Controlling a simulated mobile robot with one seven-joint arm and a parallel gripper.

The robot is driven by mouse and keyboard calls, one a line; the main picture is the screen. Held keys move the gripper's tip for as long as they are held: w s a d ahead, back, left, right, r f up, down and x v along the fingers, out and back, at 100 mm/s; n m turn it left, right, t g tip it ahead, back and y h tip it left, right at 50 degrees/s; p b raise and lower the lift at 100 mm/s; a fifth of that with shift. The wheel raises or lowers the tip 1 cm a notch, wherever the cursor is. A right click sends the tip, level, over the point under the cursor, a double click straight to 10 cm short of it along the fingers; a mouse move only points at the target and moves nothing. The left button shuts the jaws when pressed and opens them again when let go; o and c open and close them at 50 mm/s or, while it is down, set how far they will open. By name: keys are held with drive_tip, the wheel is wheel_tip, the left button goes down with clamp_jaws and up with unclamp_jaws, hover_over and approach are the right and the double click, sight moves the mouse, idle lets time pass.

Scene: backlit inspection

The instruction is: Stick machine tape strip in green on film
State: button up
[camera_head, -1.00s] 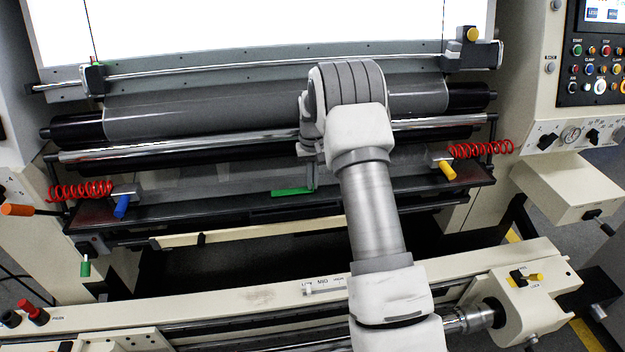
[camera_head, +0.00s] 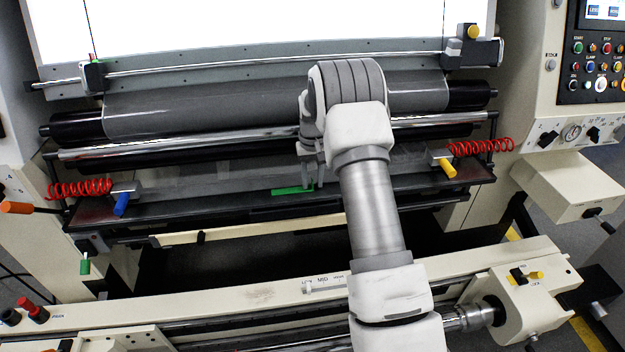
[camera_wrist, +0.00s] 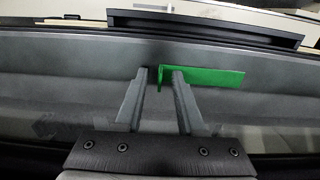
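The green tape strip (camera_head: 292,191) lies flat along the grey film (camera_wrist: 70,80) near the front dark bar. In the wrist view the green strip (camera_wrist: 208,77) extends to the right from the fingertips, with its left end bent up like a tab. My gripper (camera_wrist: 160,76) is open, one fingertip on each side of that tab, with a visible gap on the left. In the head view my gripper (camera_head: 314,184) is at the strip's right end. Whether the strip is bonded to the film cannot be told.
A chrome roller (camera_head: 180,147) and a dark roller run across behind the strip. Red coiled hoses (camera_head: 80,189) with a blue-handled (camera_head: 121,205) and a yellow-handled piece (camera_head: 447,167) sit at both ends. A bright light panel (camera_head: 260,25) stands behind.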

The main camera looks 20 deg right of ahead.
wheel_tip(320, 180, up, 18)
drive_tip(key=shift+f+p, duration=0.25)
drive_tip(key=shift+p, duration=0.2)
idle(0.6)
drive_tip(key=s+a+r+n+t, duration=0.1)
drive_tip(key=s+a+r, duration=0.3)
drive_tip(key=s+r, duration=0.35)
drive_tip(key=s+a+r+t, duration=0.2)
drive_tip(key=s+a+r, duration=0.3)
drive_tip(key=s, duration=0.4)
drive_tip(key=s+a+f+t, duration=0.1)
drive_tip(key=s, duration=0.8)
drive_tip(key=s+a+f+n+t, duration=0.1)
drive_tip(key=s+a+f, duration=0.1)
drive_tip(key=s, duration=0.8)
drive_tip(key=shift+s+a+f+t, duration=0.15)
drive_tip(key=shift+s+f+t, duration=0.05)
drive_tip(key=shift+s+t, duration=0.1)
